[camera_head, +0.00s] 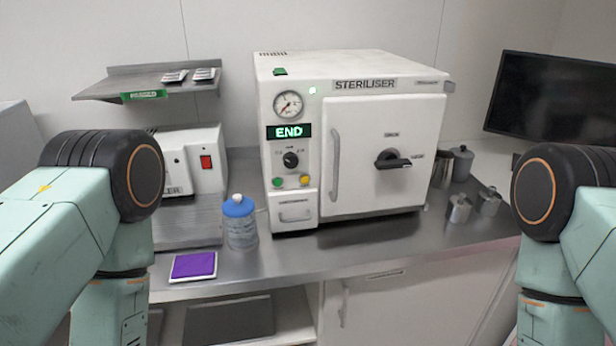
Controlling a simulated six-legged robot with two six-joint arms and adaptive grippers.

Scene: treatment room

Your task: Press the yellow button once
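The yellow button (305,180) is on the front panel of the white steriliser (372,150), low down and just right of a green button (278,183). A black knob (290,159) sits above the two buttons. The green display (289,131) reads END. The steriliser's door is shut. My two arms come in from the left and right edges, and only their upper links and joints show. Neither gripper is in the picture. Nothing of mine covers the yellow button.
A blue-capped bottle (240,222) and a purple pad (193,266) stand on the metal counter left of the steriliser. Metal canisters (460,208) and a dark monitor (550,100) are at the right. A shelf (130,84) hangs over a white device (207,160). Counter before the steriliser is clear.

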